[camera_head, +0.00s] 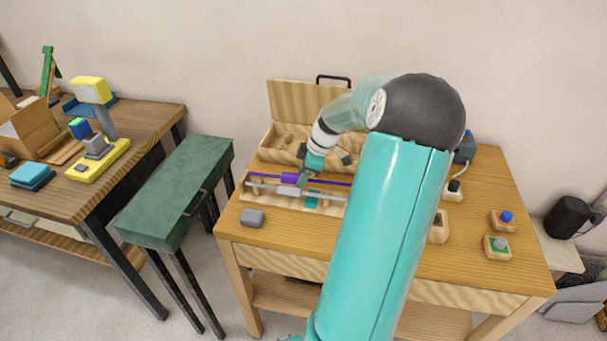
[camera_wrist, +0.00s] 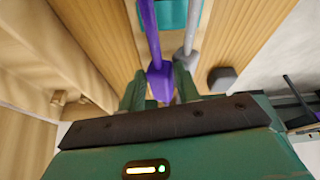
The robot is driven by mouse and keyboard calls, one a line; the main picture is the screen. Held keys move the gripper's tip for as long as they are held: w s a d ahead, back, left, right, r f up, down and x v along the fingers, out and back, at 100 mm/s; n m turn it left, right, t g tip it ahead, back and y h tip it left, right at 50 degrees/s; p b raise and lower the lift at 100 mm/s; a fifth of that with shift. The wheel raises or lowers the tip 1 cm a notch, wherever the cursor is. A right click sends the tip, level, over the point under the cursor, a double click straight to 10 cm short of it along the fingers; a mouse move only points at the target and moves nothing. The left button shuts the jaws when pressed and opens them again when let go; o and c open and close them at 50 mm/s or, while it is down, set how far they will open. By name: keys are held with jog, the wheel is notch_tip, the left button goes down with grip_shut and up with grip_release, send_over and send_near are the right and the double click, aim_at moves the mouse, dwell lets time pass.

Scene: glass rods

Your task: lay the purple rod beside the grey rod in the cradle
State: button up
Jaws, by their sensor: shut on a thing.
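The purple rod (camera_head: 331,183) runs along the back side of the wooden cradle (camera_head: 262,198), nearly parallel to the grey rod (camera_head: 264,186). My gripper (camera_head: 303,178) is over the cradle and shut on the purple rod. In the wrist view, the purple rod (camera_wrist: 149,30) ends in a thicker purple block (camera_wrist: 160,82) between my gripper's fingers (camera_wrist: 160,92). The grey rod (camera_wrist: 192,30) lies just to its right, with a small gap. A teal band (camera_wrist: 178,14) crosses the cradle beneath. I cannot tell whether the purple rod touches the cradle.
An open wooden case (camera_head: 290,101) stands behind the cradle. A dark grey block (camera_head: 252,217) sits in front of it. A green side table (camera_head: 180,185) stands left.

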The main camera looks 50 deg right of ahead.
jog(key=shift+a+f+m+y, duration=0.15)
jog(key=shift+a+f+m, duration=0.05)
jog(key=shift+f, duration=0.25)
jog(key=shift+a+f+m+y, duration=0.15)
jog(key=shift+a+f+m, duration=0.05)
jog(key=shift+f, duration=0.25)
jog(key=o, duration=0.9)
jog(key=shift+o, duration=0.8)
jog(key=v, duration=1.4)
jog(key=shift+w+d+r, duration=0.15)
jog(key=shift+d+r, duration=0.2)
jog(key=shift+d, duration=0.05)
jog(key=w+a+r+m+g+h, duration=0.1)
jog(key=w+a+r, duration=0.1)
jog(key=a, duration=0.6)
jog(key=w+a+r+h, duration=0.1)
jog(key=w+a+r, duration=0.1)
jog(key=a, duration=0.6)
jog(key=w+a+r+m+g+h, duration=0.1)
jog(key=w+a+r, duration=0.15)
jog(key=a, duration=0.65)
jog(key=s+a+m+t, duration=0.1)
jog(key=s+a, duration=0.4)
jog(key=a, duration=0.5)
jog(key=s+a+m+t, duration=0.2)
jog(key=s+a, duration=0.3)
jog(key=a, duration=0.5)
jog(key=shift+f+m+t, duration=0.3)
jog(key=shift+f+t, duration=0.1)
jog(key=shift+f, duration=0.05)
